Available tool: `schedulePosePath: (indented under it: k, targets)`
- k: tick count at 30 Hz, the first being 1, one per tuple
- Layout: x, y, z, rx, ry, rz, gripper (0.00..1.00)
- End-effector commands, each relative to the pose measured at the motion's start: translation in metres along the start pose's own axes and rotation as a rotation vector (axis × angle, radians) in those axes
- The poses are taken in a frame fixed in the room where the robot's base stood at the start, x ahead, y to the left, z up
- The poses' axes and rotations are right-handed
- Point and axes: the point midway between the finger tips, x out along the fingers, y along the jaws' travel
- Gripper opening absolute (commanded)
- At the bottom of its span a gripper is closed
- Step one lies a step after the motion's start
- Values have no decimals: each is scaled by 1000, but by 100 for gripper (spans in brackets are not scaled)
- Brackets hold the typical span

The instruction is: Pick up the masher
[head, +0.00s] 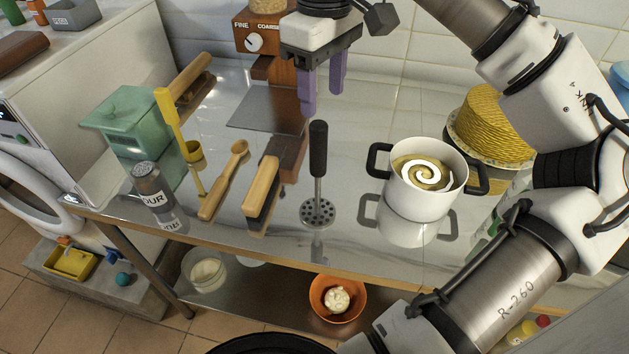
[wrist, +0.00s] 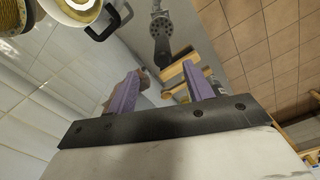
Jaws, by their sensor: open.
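The masher (head: 318,150) has a black handle, a thin metal shaft and a round perforated metal disc. It stands upright on its disc on the shiny steel table (head: 350,245), near the middle. In the wrist view the masher (wrist: 162,48) shows beyond the fingertips, handle end nearer the camera. My gripper (head: 322,104) is open and empty, its two purple fingers pointing down above and slightly behind the handle top. In the wrist view my gripper (wrist: 160,68) has a wide gap between its fingers, with the masher roughly in line with that gap.
A white pot (head: 425,190) with dark handles stands right of the masher. A wooden brush (head: 261,190) and wooden spoon (head: 222,182) lie left. A grinder (head: 258,40) stands behind; yellow stacked discs (head: 490,125) stand back right. The table front near the masher is clear.

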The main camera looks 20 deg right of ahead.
Motion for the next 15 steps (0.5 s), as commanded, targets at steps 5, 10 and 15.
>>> schedulePosePath:
  k: [5, 10, 15]
  targets:
    - [36, -1, -1, -3, 2, -4, 51]
    - [58, -1, -1, -1, 1, -1, 51]
    - [67, -1, -2, 0, 2, 0, 51]
